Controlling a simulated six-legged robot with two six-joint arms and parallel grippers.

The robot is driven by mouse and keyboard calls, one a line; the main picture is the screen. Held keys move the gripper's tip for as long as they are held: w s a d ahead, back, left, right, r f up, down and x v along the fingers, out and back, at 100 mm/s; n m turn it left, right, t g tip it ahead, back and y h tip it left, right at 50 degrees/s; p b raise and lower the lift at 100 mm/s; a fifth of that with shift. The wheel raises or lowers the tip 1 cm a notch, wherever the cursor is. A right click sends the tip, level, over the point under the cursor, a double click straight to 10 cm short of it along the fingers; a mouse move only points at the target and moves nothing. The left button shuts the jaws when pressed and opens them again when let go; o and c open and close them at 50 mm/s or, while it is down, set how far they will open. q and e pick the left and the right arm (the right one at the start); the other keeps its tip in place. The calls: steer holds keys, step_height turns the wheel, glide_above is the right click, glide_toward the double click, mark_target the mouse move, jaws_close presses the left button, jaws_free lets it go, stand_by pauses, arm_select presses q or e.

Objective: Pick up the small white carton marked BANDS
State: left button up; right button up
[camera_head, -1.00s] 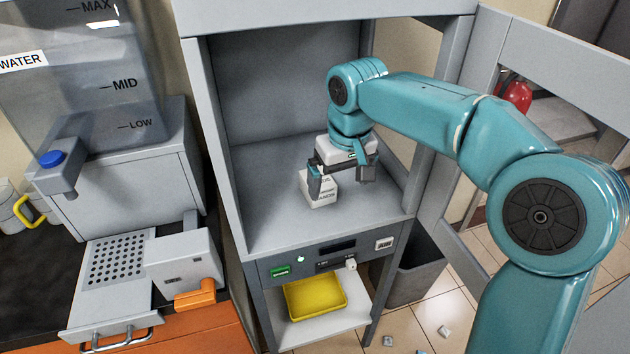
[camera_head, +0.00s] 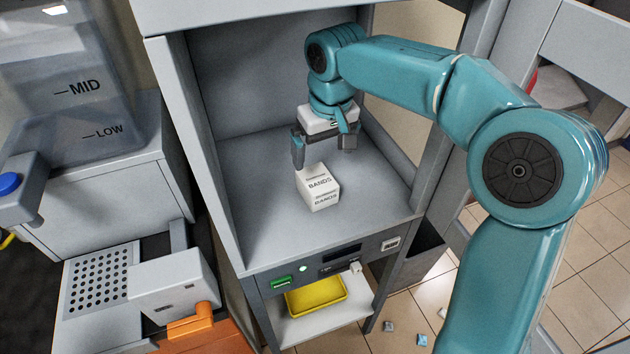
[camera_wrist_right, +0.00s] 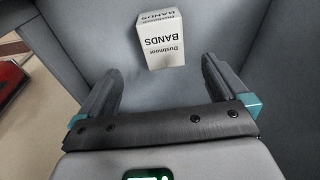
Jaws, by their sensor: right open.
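The small white carton marked BANDS (camera_head: 318,187) stands on the floor of the grey cabinet, near its front middle. My right gripper (camera_head: 324,157) is open and empty, above and behind the carton in the head view. In the right wrist view the carton (camera_wrist_right: 160,40) lies beyond the fingertips of my right gripper (camera_wrist_right: 155,72), roughly centred between them, with a gap to both fingers. The carton's printed faces show clearly. My left gripper is not in view.
A yellow tray (camera_head: 316,297) sits on a shelf below. A water tank (camera_head: 70,95) and a perforated drawer (camera_head: 100,285) are at the left.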

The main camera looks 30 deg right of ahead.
mark_target(317, 179)
steer(key=f, duration=0.5)
steer(key=shift+w+f, duration=0.1)
steer(key=shift+w, duration=0.1)
steer(key=f, duration=0.1)
steer(key=w+f, duration=0.1)
steer(key=f, duration=0.3)
steer(key=shift+w+f, duration=0.1)
steer(key=shift+w, duration=0.15)
steer(key=shift+a, duration=0.1)
steer(key=shift+f, duration=0.2)
steer(key=c, duration=1.1)
